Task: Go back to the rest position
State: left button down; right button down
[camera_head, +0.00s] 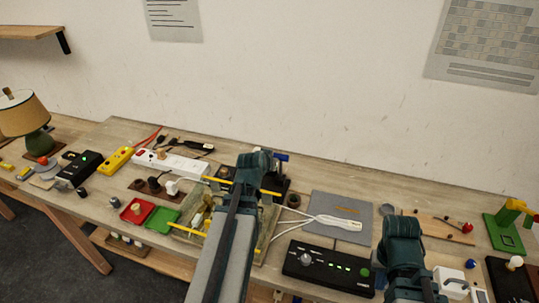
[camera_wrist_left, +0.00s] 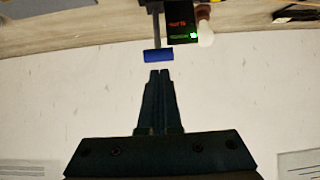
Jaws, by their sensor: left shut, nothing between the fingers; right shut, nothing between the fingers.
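My left arm rises through the middle of the head view, and its gripper is mostly hidden there. In the left wrist view, the left gripper (camera_wrist_left: 160,73) has its fingertips together with nothing between them. A blue cylinder (camera_wrist_left: 159,56) shows just past the tips, apart from them in the picture. Beside it is a black device with a red display (camera_wrist_left: 182,24). My right gripper (camera_head: 424,290) is low at the right in the head view, above the front of the table. It is shut and holds nothing visible; its tips are hard to make out.
The table carries a white power strip (camera_head: 172,164), a yellow strip (camera_head: 117,159), a red tray (camera_head: 137,210), a green tray (camera_head: 162,220), a grey mat (camera_head: 335,207) with a white cable, and a black control box (camera_head: 327,269). A lamp (camera_head: 24,117) stands far left.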

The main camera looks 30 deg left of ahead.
pick_arm(q)
jog(key=shift+v, duration=0.8)
jog(key=shift+f, duration=0.1)
jog(key=shift+s, duration=0.1)
jog(key=s+d+f+m+g+h+b, duration=0.1)
jog(key=s+d+f+g, duration=0.1)
jog(key=d, duration=0.6)
jog(key=s+d+f+m+g+h, duration=0.1)
jog(key=s+d+f+m+g, duration=0.1)
jog(key=d, duration=0.7)
jog(key=s+d+f+m+g+b, duration=0.1)
jog(key=s+d+f+g, duration=0.2)
jog(key=d, duration=0.6)
jog(key=shift+s+f+m+h+b, duration=0.2)
jog(key=shift+s+f, duration=0.4)
jog(key=shift+f, duration=0.35)
jog(key=shift+s+f+m+h+b, duration=0.2)
jog(key=shift+s+f, duration=0.4)
jog(key=shift+f, duration=0.35)
jog(key=s+d+g, duration=0.1)
jog(key=s+d, duration=0.1)
jog(key=s+d+f+m+g+y, duration=0.1)
jog(key=s, duration=0.2)
jog(key=s+d+g, duration=0.1)
jog(key=s+d, duration=0.1)
jog(key=s, duration=0.1)
jog(key=shift+s+d+f+m+g+y+b, duration=0.2)
jog(key=shift+d+m+g+y+b, duration=0.1)
jog(key=shift+d+y+b, duration=0.1)
jog(key=shift+w, duration=0.1)
